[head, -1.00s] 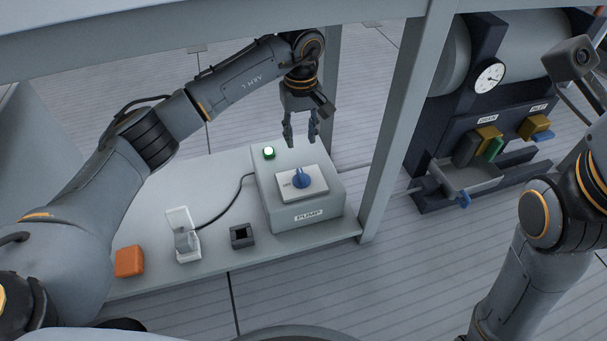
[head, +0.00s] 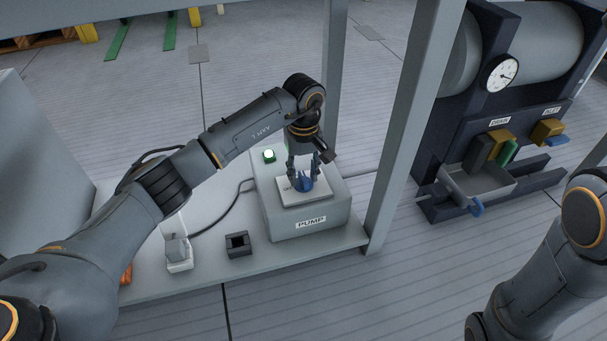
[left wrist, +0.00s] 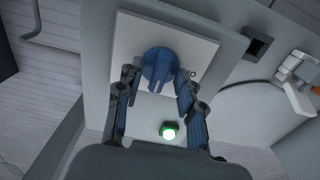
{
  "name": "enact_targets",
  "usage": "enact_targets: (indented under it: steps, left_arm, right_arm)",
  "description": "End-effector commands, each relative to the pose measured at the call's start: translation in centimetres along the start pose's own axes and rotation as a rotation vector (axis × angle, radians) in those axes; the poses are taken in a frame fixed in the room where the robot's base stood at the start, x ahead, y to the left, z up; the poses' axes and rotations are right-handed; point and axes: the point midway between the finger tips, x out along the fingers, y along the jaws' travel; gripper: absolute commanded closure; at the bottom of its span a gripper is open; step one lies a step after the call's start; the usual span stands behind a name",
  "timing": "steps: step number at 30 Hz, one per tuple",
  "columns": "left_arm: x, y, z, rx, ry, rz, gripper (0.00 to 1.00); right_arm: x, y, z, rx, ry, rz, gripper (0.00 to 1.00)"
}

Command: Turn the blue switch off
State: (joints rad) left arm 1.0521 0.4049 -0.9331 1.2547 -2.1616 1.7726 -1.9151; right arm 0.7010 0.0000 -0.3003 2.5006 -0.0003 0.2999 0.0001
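The blue switch (head: 304,184) is a rotary knob on a white plate (head: 322,197) on top of the grey box labelled PUMP (head: 312,223). My left gripper (head: 303,178) points down at the knob, its fingers on either side of it. In the left wrist view, the blue knob (left wrist: 159,68) lies between the tips of the open left gripper (left wrist: 158,78), with gaps visible beside it. A green-ringed lamp (head: 269,156) on the box is lit. My right gripper is out of view; only its arm shows at the right.
On the shelf left of the box are a small black socket block (head: 238,244), a white clear-covered device (head: 178,252) and a partly hidden orange object (head: 126,275). A grey post (head: 405,130) stands right of the box. A dark tank rig (head: 470,150) is farther right.

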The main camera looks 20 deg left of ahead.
Motion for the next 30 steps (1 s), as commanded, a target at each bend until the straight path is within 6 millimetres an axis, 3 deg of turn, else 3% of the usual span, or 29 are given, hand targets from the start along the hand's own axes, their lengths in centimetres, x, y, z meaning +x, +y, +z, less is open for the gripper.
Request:
enact_targets:
  steps: [2, 8, 20, 30]
  left_arm:
    - [0.0, 0.0, 0.0, 0.0, 0.0, 0.0, 0.62]
    - [0.0, 0.0, 0.0, 0.0, -0.001, 0.0, 1.0]
    - [-0.2, 0.0, 0.0, -0.036, -0.001, 0.0, 1.0]
    - [-0.6, -0.1, 0.0, -0.253, -0.001, -0.002, 1.0]
  right_arm:
    - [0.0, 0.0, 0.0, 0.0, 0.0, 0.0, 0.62]
    - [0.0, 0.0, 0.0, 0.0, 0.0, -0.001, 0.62]
    - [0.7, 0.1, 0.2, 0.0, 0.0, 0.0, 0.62]
    - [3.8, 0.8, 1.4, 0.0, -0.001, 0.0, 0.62]
